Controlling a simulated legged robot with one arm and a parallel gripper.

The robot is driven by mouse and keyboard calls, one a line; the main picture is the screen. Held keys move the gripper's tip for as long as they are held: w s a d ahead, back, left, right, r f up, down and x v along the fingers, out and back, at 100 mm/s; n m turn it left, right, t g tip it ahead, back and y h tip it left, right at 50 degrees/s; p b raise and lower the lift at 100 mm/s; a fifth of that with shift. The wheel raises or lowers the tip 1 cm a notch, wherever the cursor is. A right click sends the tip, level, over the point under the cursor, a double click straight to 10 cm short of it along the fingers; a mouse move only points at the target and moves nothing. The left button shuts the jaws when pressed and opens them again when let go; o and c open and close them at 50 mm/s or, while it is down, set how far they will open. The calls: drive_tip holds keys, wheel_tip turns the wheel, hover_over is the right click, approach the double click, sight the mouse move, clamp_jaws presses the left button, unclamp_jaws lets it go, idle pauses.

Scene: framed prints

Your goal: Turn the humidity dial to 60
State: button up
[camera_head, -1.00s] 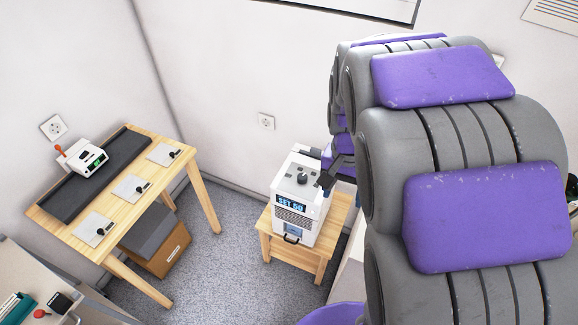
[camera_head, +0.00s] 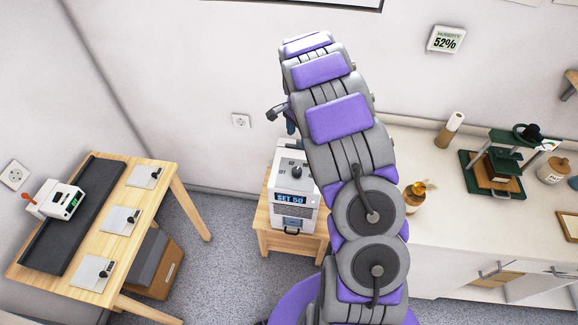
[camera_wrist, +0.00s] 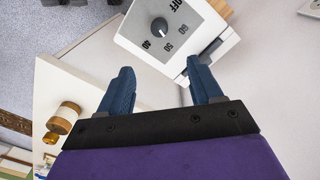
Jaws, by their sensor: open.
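The white humidifier box (camera_head: 296,205) stands on a small wooden stool, and its front display (camera_head: 291,198) reads SET 50. The dark round humidity dial (camera_head: 295,172) is on its top. In the wrist view the dial (camera_wrist: 160,25) shows beyond the fingers, with marks OFF, 60, 50 and 40 around it; its pointer appears to face 50. My gripper (camera_wrist: 160,90) is open and empty, its two blue fingers apart and clear of the dial. In the head view my gripper (camera_head: 278,112) is above and behind the box, partly hidden by my arm.
A wooden table (camera_head: 140,205) with switch plates stands at left. A white counter (camera_head: 450,245) with an amber bottle (camera_head: 415,196) and a green press (camera_head: 495,175) is at right. Grey floor lies between table and stool.

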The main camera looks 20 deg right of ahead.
drive_tip(key=b, duration=0.2)
hover_over(297, 169)
drive_tip(key=f, duration=1.1)
drive_tip(key=shift+a, duration=0.4)
drive_tip(key=f, duration=0.4)
drive_tip(key=d+f, duration=0.1)
drive_tip(key=f, duration=0.1)
drive_tip(key=shift+s, duration=0.1)
drive_tip(key=shift+a+f, duration=0.2)
drive_tip(key=shift+a, duration=0.1)
drive_tip(key=shift+c, duration=0.4)
drive_tip(key=c, duration=1)
